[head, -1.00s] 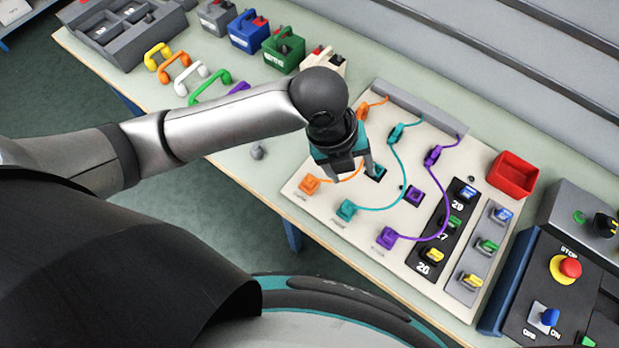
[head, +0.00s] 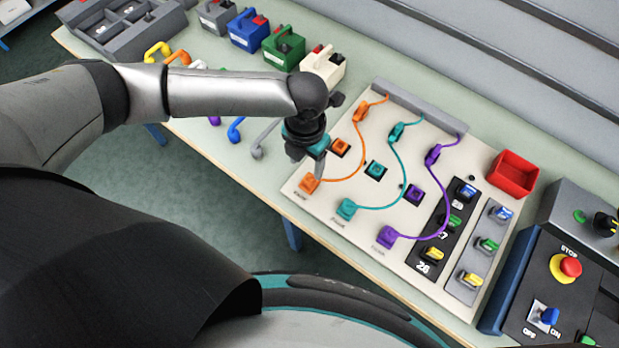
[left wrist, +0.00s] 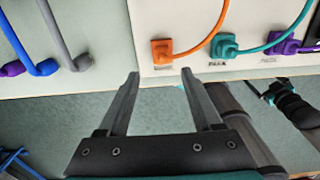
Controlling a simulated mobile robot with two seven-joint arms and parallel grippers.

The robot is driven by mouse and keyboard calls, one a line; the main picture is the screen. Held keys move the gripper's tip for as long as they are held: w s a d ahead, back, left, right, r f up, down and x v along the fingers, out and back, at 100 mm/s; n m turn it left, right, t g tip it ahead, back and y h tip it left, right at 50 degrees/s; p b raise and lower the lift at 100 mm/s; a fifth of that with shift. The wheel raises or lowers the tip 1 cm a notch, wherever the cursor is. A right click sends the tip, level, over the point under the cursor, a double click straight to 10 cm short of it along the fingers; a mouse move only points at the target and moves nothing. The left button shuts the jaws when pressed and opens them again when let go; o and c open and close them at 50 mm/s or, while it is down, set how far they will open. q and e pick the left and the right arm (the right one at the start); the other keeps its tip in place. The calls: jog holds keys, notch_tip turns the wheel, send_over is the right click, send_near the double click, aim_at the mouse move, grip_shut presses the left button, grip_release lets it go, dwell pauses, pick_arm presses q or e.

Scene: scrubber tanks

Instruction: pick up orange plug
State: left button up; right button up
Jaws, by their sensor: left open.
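An orange plug-like block (head: 309,183) sits at the front left of the cream board (head: 330,223). An orange cord runs from it past an orange connector (head: 361,113) at the back. An orange square (head: 341,147) in a dark frame lies between them. My left gripper (head: 306,167) is open and empty, pointing down just above the front orange block. In the left wrist view the same orange block (left wrist: 161,50) lies just beyond the open fingertips (left wrist: 160,74), apart from them. A dark part with teal (left wrist: 278,95) at the right there looks like my right gripper; its jaws are unclear.
Teal (head: 346,209) and purple (head: 387,236) blocks with cords stand to the right on the board. Blue (head: 236,130) and grey (head: 258,148) handles lie left of the board. A red bin (head: 512,174) stands beyond the board's right side.

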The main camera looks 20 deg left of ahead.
aim_at(309, 178)
pick_arm(q)
jog(key=shift+w+d+f, duration=0.1)
jog(key=shift+d+f, duration=0.05)
jog(key=shift+f, duration=1.55)
jog(key=shift+w+d+f, duration=0.1)
jog(key=shift+d+f, duration=0.05)
jog(key=shift+f, duration=1.5)
grip_shut()
